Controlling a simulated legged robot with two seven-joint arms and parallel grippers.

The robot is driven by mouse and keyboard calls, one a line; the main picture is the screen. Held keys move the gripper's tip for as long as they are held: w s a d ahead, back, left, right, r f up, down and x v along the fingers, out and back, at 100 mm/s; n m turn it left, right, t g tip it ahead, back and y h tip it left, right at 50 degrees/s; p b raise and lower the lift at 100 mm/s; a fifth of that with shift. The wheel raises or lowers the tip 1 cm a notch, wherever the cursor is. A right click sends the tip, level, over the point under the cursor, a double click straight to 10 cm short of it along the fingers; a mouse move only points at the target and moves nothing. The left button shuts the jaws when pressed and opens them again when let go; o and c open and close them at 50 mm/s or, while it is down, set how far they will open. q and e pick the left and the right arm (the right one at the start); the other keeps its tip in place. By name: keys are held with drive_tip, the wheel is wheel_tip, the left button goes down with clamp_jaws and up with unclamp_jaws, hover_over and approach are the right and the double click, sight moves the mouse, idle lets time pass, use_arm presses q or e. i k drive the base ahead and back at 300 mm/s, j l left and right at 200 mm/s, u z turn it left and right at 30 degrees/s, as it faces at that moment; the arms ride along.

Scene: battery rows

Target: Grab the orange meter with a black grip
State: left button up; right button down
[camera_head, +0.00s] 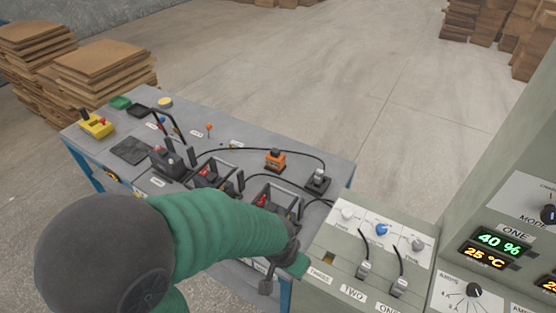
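The orange meter (275,160) with a black grip on top stands upright on the grey table (230,135), right of its middle and towards the far side. A black cable runs past it to a dark plug block (318,181) on its right. My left arm, in green, reaches in from the lower left. My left gripper (282,272) is over the table's near right corner, nearer to me than the meter and well apart from it. Its fingers are small and partly hidden, so its opening is unclear. My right gripper is out of view.
Black devices with red parts and raised handles (212,173) stand in a row left of and in front of the meter. A yellow box (97,125) sits far left. A control panel (380,240) with knobs and plugs borders the table's right.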

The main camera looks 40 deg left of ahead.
sight(276, 160)
drive_tip(key=j+u, duration=0.15)
drive_tip(key=j, duration=0.45)
drive_tip(key=j+u, duration=0.1)
drive_tip(key=j, duration=0.5)
drive_tip(key=i+j+u, duration=0.15)
drive_tip(key=j, duration=0.45)
drive_tip(key=j+u, duration=0.1)
drive_tip(key=j, duration=0.5)
drive_tip(key=i+j+u, duration=0.15)
drive_tip(key=i+j, duration=0.35)
